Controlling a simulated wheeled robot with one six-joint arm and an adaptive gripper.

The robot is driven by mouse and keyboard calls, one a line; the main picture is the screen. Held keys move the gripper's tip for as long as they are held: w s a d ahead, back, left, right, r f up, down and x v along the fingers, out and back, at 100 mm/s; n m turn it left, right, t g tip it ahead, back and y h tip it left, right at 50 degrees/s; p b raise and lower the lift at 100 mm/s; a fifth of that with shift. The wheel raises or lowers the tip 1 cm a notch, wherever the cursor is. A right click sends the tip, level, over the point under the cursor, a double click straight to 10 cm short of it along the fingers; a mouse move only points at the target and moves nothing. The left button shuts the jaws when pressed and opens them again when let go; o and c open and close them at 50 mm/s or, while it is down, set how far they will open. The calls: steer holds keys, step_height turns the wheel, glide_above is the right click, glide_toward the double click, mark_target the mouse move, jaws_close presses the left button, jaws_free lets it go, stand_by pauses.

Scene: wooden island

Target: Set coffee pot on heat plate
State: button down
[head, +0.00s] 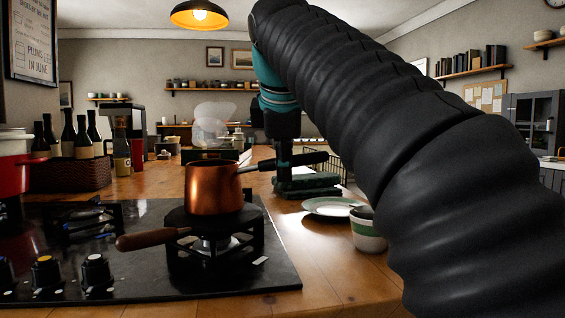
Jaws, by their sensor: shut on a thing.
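The copper coffee pot (213,190) is upright, with its dark handle (305,159) pointing right. It is directly over the round dark heat plate (180,217) on the front burner; its base appears at the plate, but I cannot tell whether it touches or hovers slightly. The plate's wooden handle (150,238) points to the front left. My gripper (287,160), below the teal wrist, is shut on the pot's dark handle, right of the pot. The fingertips are partly hidden and hard to separate from the dark handle.
The black hob (130,280) has knobs at its front left and a red pot (12,160) at the left edge. Dark bottles (68,135) stand behind. A plate (330,206) and a green-and-white cup (367,235) stand on the wood to the right, near my arm.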

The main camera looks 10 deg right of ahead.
steer(key=shift+f, duration=0.15)
steer(key=c, duration=0.9)
jaws_free()
